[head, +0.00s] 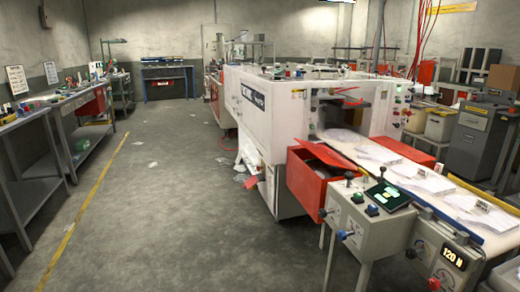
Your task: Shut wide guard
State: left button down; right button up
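A white machine (262,112) with dark lettering on its side stands right of the middle. A red box-like cover (312,182) juts out from its near left side, tilted outward, with a dark opening along its top. A second red panel (403,151) shows on the far side of the machine's bed. I cannot tell for sure which of these is the wide guard. Neither of my grippers is in view.
A control stand (365,222) with knobs and a dark screen (388,197) stands in front of the red cover. A conveyor bed (432,187) with paper stacks runs to the right. Workbenches (78,103) line the left wall. The concrete floor (175,200) between is mostly clear, with scattered paper.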

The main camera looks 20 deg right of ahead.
aim_at(334, 160)
jog(key=i+z, duration=0.25)
jog(key=i, duration=0.4)
jog(key=i+j+z, duration=0.25)
jog(key=i, duration=0.35)
jog(key=i+j+z, duration=0.1)
jog(key=i+z, duration=0.35)
jog(key=i+j+z, duration=0.2)
jog(key=z, duration=0.25)
jog(key=i+j+z, duration=0.6)
jog(key=j+z, duration=0.15)
jog(key=z, duration=0.2)
jog(key=i+j+z, duration=0.25)
jog(key=j, duration=0.15)
jog(key=j+z, duration=0.25)
jog(key=j, duration=0.2)
